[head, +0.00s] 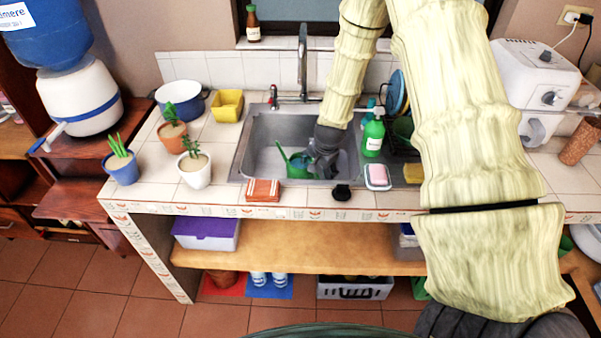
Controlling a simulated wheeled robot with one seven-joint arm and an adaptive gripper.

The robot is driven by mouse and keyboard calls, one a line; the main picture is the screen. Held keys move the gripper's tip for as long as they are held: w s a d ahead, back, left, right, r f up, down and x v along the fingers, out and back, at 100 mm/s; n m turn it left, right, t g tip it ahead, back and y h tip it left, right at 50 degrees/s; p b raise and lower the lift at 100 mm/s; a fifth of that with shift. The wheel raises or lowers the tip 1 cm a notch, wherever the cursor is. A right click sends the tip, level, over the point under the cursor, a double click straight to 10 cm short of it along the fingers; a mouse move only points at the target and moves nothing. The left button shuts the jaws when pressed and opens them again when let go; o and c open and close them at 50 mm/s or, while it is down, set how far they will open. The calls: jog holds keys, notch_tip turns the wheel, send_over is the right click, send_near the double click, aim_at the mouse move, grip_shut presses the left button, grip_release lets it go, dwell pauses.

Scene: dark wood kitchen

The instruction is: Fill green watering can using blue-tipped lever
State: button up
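The green watering can (299,167) is in the metal sink (243,160), its spout pointing up and left. My gripper (322,163) is down in the sink at the can's right side, overlapping it in the view. I cannot tell whether its fingers are around the can or only beside it. A blue-tipped lever (47,138) sticks out low at the front left of the white water dispenser (82,100), under its big blue bottle (50,40). The dispenser stands on a wooden shelf at far left, well away from my gripper.
A green soap bottle (373,137), dish rack and sponge are at right. An orange cloth (263,190) lies at the front edge.

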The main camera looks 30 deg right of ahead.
aim_at(315, 174)
jog(key=shift+p+x, duration=0.9)
jog(key=shift+x, duration=1.35)
jog(key=shift+a, duration=0.15)
grip_shut()
